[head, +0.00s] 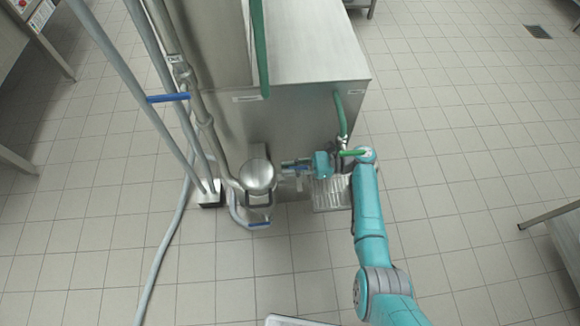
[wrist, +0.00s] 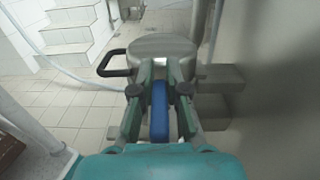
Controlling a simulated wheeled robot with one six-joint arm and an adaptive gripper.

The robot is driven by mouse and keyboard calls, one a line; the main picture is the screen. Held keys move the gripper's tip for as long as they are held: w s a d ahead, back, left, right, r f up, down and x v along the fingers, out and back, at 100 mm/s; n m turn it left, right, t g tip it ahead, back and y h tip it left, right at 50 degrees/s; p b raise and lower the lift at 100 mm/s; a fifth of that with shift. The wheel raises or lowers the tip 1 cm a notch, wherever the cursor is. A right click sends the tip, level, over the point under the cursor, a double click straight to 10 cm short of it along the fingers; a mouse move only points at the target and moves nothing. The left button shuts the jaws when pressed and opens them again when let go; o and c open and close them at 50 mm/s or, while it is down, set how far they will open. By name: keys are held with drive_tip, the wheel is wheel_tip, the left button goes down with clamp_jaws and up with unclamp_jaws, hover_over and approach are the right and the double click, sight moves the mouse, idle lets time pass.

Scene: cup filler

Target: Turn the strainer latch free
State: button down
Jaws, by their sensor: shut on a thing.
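The strainer is a round steel canister with a flat lid (head: 257,176), low at the machine's front left corner; its lid (wrist: 160,44) shows in the wrist view beyond my fingers. My gripper (head: 295,166) reaches leftward along the machine's front, just right of the canister. In the wrist view, my gripper (wrist: 159,95) is shut on a blue latch handle (wrist: 159,112), which stands between its two fingers. The handle's far end and its joint to the strainer are hidden behind the fingers.
The steel machine (head: 310,45) rises behind. A slotted drain tray (head: 332,196) lies below my arm. A green hose (head: 340,112) hangs at the right. Pipes with a blue lever (head: 168,98) and a grey floor hose (head: 168,235) are at left.

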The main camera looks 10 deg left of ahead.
drive_tip(key=c, duration=1.2)
unclamp_jaws()
drive_tip(key=shift+o, duration=0.2)
drive_tip(key=shift+f+m+t, duration=0.1)
drive_tip(key=shift+m+t, duration=0.2)
drive_tip(key=shift+t, duration=0.1)
